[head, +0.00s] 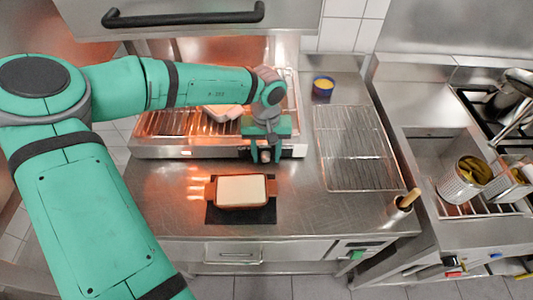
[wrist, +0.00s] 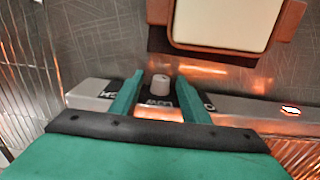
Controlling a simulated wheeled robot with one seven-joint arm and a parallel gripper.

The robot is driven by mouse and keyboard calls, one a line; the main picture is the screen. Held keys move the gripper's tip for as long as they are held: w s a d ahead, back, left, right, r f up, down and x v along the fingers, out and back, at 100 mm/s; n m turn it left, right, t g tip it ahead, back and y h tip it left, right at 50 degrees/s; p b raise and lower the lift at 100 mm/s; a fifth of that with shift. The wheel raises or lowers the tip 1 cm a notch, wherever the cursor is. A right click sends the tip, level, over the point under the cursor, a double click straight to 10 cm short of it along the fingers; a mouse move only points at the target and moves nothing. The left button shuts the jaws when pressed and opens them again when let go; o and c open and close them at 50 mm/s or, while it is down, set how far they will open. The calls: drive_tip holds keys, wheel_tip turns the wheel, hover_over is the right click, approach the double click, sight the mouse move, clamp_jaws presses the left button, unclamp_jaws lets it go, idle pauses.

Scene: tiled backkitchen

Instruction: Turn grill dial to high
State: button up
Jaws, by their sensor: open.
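The grill (head: 150,147) stands on the steel counter, its rack glowing orange, with its front panel towards the counter's edge. Its dial, a small pale grey knob (wrist: 160,84), shows in the wrist view on a black label plate with white lettering, where "LOW" can be read. My gripper (head: 264,155) is at the right part of the grill's front panel and points down. In the wrist view my gripper (wrist: 156,88) is open, with one green finger on each side of the knob and gaps between. Contact is not visible. In the head view the gripper largely hides the knob.
A brown dish (head: 211,191) with a white block sits on a black mat (head: 241,214) just in front of the gripper. Pale food (head: 222,111) lies on the grill. A wire rack (head: 355,150) and a small blue-rimmed bowl (head: 323,86) are to the right.

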drive_tip(key=shift+a, duration=0.1)
drive_tip(key=c, duration=1.1)
drive_tip(key=shift+o, duration=0.2)
drive_tip(key=shift+y, duration=0.5)
drive_tip(key=shift+d+f+y, duration=0.1)
drive_tip(key=shift+d+y, duration=0.25)
drive_tip(key=shift+y, duration=0.55)
drive_tip(key=shift+d+f+y, duration=0.1)
drive_tip(key=shift+d+y, duration=0.05)
drive_tip(key=shift+y, duration=1)
drive_tip(key=shift+d+f+y, duration=0.1)
drive_tip(key=shift+d+y, duration=0.05)
drive_tip(key=shift+y, duration=1)
